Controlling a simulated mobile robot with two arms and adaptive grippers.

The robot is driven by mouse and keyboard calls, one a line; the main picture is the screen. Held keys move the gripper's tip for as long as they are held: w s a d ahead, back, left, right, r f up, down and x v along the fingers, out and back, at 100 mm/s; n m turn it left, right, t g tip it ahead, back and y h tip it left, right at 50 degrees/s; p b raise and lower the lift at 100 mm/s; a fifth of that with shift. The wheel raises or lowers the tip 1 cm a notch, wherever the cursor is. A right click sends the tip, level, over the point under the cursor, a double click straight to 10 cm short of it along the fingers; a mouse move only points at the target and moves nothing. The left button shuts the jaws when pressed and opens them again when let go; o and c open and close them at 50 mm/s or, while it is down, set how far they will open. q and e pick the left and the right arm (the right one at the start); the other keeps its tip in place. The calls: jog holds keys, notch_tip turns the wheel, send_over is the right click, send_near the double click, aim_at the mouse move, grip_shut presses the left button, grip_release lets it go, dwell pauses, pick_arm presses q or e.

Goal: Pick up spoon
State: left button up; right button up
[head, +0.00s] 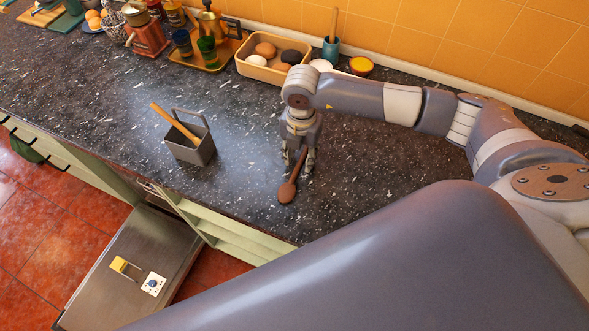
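A brown wooden spoon (287,191) lies on the dark speckled countertop (235,205), close to its front edge. Its bowl points toward the front edge and its handle runs back under my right gripper. My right gripper (299,171) points down over the handle, one finger on each side of it. The fingers look spread, with gaps between them and the handle. The far end of the handle is hidden by the gripper. My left gripper is not in view.
A grey caddy (193,150) with a wooden-handled tool stands left of the spoon.

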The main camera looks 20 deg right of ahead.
jog(key=shift+f, duration=0.55)
grip_shut()
jog(key=shift+r, duration=0.1)
